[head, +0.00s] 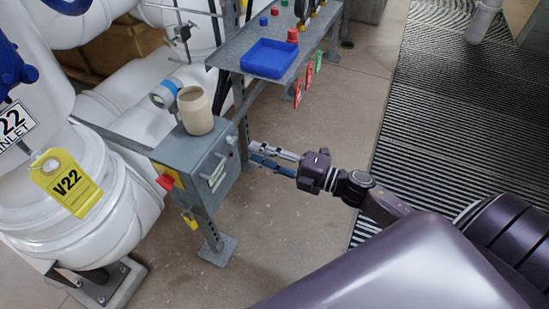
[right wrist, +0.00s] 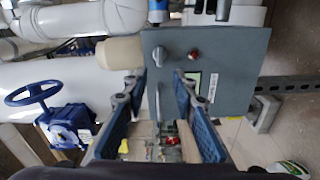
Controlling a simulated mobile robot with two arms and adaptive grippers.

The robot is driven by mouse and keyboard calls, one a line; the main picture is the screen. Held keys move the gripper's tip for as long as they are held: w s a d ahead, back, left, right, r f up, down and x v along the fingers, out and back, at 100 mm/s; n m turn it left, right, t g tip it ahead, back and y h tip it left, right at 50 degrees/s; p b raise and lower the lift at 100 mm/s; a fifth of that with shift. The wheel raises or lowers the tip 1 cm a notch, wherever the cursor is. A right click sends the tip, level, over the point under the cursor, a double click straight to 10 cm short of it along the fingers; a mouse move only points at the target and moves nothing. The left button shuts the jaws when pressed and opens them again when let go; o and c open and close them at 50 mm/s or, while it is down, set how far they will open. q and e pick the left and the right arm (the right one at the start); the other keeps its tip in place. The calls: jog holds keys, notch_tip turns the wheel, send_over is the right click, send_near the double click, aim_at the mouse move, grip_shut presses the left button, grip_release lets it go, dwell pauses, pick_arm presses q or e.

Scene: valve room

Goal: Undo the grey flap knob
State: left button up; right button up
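A grey box (head: 190,150) stands on a post at the left centre. The right wrist view shows its grey panel (right wrist: 235,55) with a grey knob (right wrist: 163,54) and a smaller red knob (right wrist: 194,54). In the head view a small light knob (head: 230,139) shows on the box's front. My right gripper (head: 262,156) is to the right of the box, fingers pointing at it. In the right wrist view the gripper (right wrist: 158,82) is open and empty, with the grey knob beyond the fingertips, apart from them. My left gripper is not in view.
A beige cup (head: 195,111) stands on the box. A shelf (head: 300,55) with a blue tray (head: 269,58) is behind. White pipework with a yellow V22 tag (head: 67,184) fills the left. Open floor (head: 300,215) lies below my right gripper.

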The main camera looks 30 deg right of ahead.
jog(key=v, duration=0.4)
jog(key=shift+s+d, duration=0.3)
